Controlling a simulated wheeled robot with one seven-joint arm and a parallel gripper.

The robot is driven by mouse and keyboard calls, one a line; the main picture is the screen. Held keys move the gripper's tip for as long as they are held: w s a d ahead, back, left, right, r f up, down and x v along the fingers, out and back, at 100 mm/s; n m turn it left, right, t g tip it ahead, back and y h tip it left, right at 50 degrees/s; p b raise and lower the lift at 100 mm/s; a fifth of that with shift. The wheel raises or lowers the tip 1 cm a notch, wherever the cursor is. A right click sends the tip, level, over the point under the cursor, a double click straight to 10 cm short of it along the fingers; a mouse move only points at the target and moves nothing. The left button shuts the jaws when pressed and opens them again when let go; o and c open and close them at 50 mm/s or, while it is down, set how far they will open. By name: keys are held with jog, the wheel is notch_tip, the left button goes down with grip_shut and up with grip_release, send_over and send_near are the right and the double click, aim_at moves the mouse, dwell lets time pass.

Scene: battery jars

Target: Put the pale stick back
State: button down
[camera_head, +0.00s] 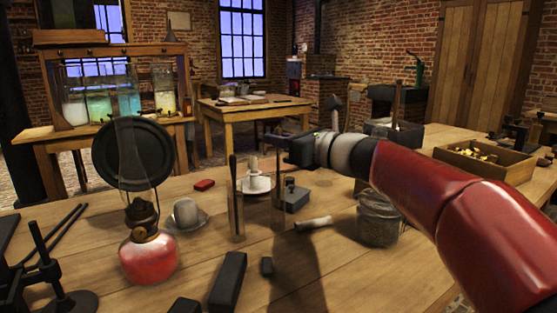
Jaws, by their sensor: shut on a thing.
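My gripper (287,151) is at the end of my red arm, above the middle of the table, with its jaws pointing left. It is shut on a thin, upright stick (278,172), which I take to be the pale stick; its colour is hard to make out at this size. The stick hangs down over a narrow clear glass (278,213). I cannot tell whether its lower end is inside the glass or behind it. To the left, another narrow glass (237,222) holds a dark upright stick (233,171).
A red lamp (148,257) with a glass chimney stands at left, beside a white cup (186,213). Another cup (253,184), a dark block (292,199), a pale handle (313,223) and a glass jar (378,218) stand nearby. Dark blocks (228,281) lie in front.

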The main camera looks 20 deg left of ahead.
jog(key=shift+f+b, duration=0.35)
jog(key=shift+f, duration=1.8)
jog(key=c, duration=1.5)
grip_release()
jog(key=shift+o, duration=0.2)
jog(key=shift+r, duration=0.1)
jog(key=b+v, duration=0.1)
jog(key=v, duration=1.1)
jog(key=shift+b, duration=0.3)
